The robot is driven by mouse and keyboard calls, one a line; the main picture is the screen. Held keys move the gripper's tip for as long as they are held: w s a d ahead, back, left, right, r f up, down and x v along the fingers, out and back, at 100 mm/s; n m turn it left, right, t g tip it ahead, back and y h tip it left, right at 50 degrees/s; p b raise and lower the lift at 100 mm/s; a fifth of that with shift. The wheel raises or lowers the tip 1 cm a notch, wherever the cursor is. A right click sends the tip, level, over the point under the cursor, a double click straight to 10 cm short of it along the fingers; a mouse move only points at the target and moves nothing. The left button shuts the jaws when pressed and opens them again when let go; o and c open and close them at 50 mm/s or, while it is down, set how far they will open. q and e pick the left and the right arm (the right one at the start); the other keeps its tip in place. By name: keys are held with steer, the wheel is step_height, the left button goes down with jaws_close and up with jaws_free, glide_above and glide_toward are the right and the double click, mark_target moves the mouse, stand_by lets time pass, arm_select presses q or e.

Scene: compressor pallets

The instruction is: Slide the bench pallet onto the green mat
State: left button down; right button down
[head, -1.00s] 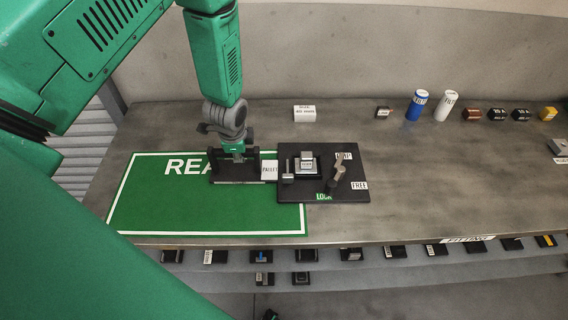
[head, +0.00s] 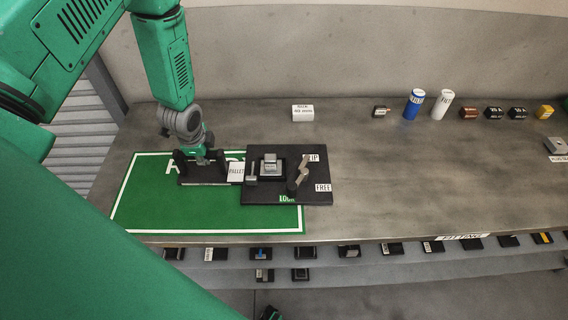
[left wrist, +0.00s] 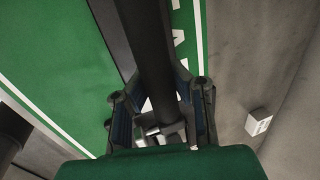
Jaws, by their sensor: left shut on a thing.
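The bench pallet (head: 287,195) is a flat black plate with a grey block, a lever and small labels on it. Its left part lies over the right end of the green mat (head: 140,205), and its right part lies on the bare bench. A black handle frame with a white PALLET tag (head: 236,172) joins its left side. My left gripper (head: 203,160) is over this handle, above the mat. In the left wrist view its two fingers (left wrist: 160,105) are shut around the dark handle bar (left wrist: 150,60). My right gripper is not in view.
A white labelled block (head: 302,113) stands at the back of the bench. A blue can (head: 413,104), a white can (head: 443,104) and several small parts stand at the back right. Small dark parts line the shelf below the front edge. The bench right of the pallet is clear.

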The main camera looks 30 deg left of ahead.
mark_target(176, 153)
arm_select(q)
steer(key=shift+s+a+f+p, duration=0.1)
steer(key=shift+s+a+p, duration=0.1)
steer(key=shift+s+a, duration=0.7)
steer(key=shift+s+a+r+p, duration=0.15)
steer(key=shift+s+a, duration=0.4)
steer(key=shift+a, duration=0.7)
steer(key=shift+s+a+f+p, duration=0.15)
steer(key=shift+s+a+p, duration=0.1)
steer(key=shift+s+a, duration=0.65)
steer(key=shift+w+a, duration=0.15)
steer(key=shift+w, duration=0.05)
steer(key=c, duration=1.6)
jaws_free()
steer(key=shift+o, duration=0.8)
steer(key=shift+w+a+f, duration=0.1)
steer(key=shift+w, duration=0.05)
